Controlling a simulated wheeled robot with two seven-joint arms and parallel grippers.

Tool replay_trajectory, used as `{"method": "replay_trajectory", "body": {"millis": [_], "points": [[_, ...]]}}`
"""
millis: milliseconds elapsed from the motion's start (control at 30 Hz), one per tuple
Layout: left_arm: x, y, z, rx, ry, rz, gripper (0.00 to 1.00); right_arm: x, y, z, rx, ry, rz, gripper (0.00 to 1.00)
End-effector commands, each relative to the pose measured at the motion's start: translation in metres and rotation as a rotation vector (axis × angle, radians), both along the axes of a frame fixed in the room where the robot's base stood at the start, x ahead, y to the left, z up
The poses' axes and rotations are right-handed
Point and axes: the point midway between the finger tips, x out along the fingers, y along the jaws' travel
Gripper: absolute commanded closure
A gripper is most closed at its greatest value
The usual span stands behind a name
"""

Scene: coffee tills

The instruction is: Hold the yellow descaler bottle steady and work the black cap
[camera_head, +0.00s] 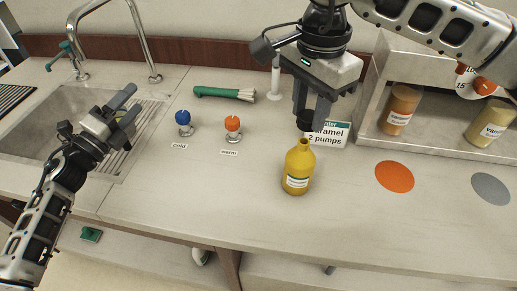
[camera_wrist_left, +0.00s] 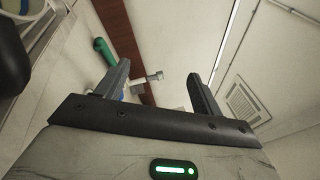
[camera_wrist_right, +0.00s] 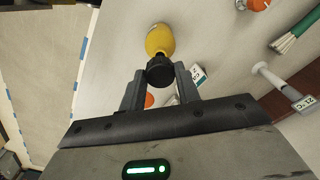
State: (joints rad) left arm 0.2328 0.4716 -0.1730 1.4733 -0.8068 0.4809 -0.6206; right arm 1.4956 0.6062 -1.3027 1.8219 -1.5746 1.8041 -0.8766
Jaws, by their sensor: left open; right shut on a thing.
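The yellow descaler bottle (camera_head: 298,172) stands upright on the counter, its neck uncovered. It also shows in the right wrist view (camera_wrist_right: 160,39), partly hidden behind the cap. My right gripper (camera_head: 314,112) is above the bottle and shut on the black cap (camera_head: 304,120). The cap shows between its fingers in the right wrist view (camera_wrist_right: 160,71). A small gap separates the cap from the bottle neck. My left gripper (camera_head: 127,106) is open and empty near the sink's right edge, well left of the bottle.
A blue-knobbed tap (camera_head: 183,118) and an orange-knobbed tap (camera_head: 232,125) stand left of the bottle. An orange disc (camera_head: 394,177) and a grey disc (camera_head: 490,188) lie to the right. The counter in front of the bottle is clear.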

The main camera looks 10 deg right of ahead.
Motion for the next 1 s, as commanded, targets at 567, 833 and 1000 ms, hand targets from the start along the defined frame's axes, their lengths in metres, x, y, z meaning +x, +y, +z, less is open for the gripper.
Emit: {"method": "replay_trajectory", "body": {"millis": [567, 833, 1000], "points": [[-0.11, -0.266, -0.022, 0.967, -0.812, -1.098, 0.33, 0.0, 0.0, 0.0, 0.0, 0.0, 0.0, 0.91], [-0.129, -0.277, -0.043, 1.121, -0.937, -1.293, 0.33, 0.0, 0.0, 0.0, 0.0, 0.0, 0.0, 0.91], [-0.134, -0.292, -0.053, 1.118, -0.936, -1.294, 0.33, 0.0, 0.0, 0.0, 0.0, 0.0, 0.0, 0.91]]}}
